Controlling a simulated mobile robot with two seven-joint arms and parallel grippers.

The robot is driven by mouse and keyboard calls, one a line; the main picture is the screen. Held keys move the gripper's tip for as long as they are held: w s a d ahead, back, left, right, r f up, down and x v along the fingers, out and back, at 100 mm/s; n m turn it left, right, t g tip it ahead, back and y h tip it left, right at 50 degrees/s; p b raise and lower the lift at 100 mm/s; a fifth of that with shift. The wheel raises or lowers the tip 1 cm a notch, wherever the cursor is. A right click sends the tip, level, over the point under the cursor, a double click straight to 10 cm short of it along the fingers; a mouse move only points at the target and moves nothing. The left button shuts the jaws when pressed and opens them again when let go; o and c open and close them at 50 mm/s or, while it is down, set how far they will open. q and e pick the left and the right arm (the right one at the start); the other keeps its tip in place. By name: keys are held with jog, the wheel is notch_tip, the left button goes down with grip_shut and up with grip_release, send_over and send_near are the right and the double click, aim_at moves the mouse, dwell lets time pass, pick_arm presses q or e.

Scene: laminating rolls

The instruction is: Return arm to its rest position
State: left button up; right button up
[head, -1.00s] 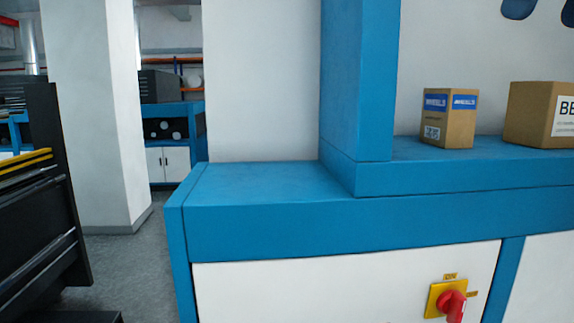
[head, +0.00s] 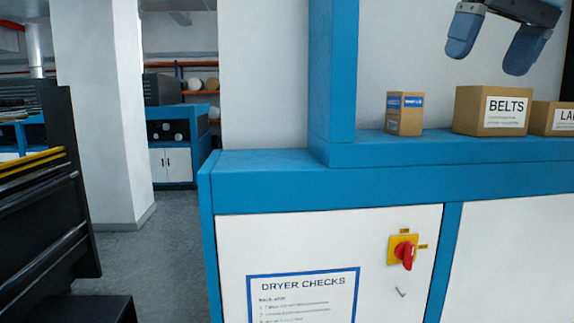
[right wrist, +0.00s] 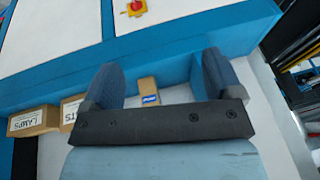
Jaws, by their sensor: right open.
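My right gripper (head: 492,42) hangs at the upper right of the head view, above the shelf with the boxes. Its two blue fingers are spread apart with nothing between them. In the right wrist view the right gripper (right wrist: 160,82) also shows open; a small box (right wrist: 148,91) lies beyond the gap between the fingers, apart from them. My left gripper is not in view.
A small box (head: 404,114), a BELTS box (head: 491,110) and a partly cut-off box (head: 552,118) stand on the blue shelf (head: 450,148). A red switch (head: 405,252) is on the white front. Grey floor (head: 165,255) is open at left, beside a black cabinet (head: 40,220).

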jog(key=w+a+f+m+g+y, duration=0.25)
jog(key=a+f+g+y, duration=0.2)
jog(key=a+f, duration=0.55)
jog(key=w+a+f+m+g+y, duration=0.2)
jog(key=a+f+m+g+y, duration=0.15)
jog(key=a+f+y, duration=0.45)
jog(key=w+a+f+m+t+y, duration=0.1)
jog(key=a+f+m+t+y, duration=0.15)
jog(key=f+m+y, duration=0.5)
jog(key=w+a+f+m+t+y, duration=0.15)
jog(key=f+m+t, duration=0.25)
jog(key=f+m, duration=0.75)
jog(key=s+d+f+m+t+h, duration=0.1)
jog(key=d+f+m+t+h, duration=0.3)
jog(key=f+m+t+h, duration=0.65)
jog(key=s+d+f+m+t+h, duration=0.1)
jog(key=d+f+m+t+h, duration=0.4)
jog(key=f+m, duration=1.2)
jog(key=s+d+f+m+g+h, duration=0.2)
jog(key=s+d+f+m+g, duration=0.1)
jog(key=s+f+m, duration=0.5)
jog(key=s+d+f+m+g+h, duration=0.3)
jog(key=s+f+m, duration=0.6)
jog(key=s, duration=0.3)
jog(key=shift+d+f+m+g, duration=0.3)
jog(key=shift+d+m, duration=0.15)
jog(key=shift+d, duration=0.1)
jog(key=shift+c, duration=0.5)
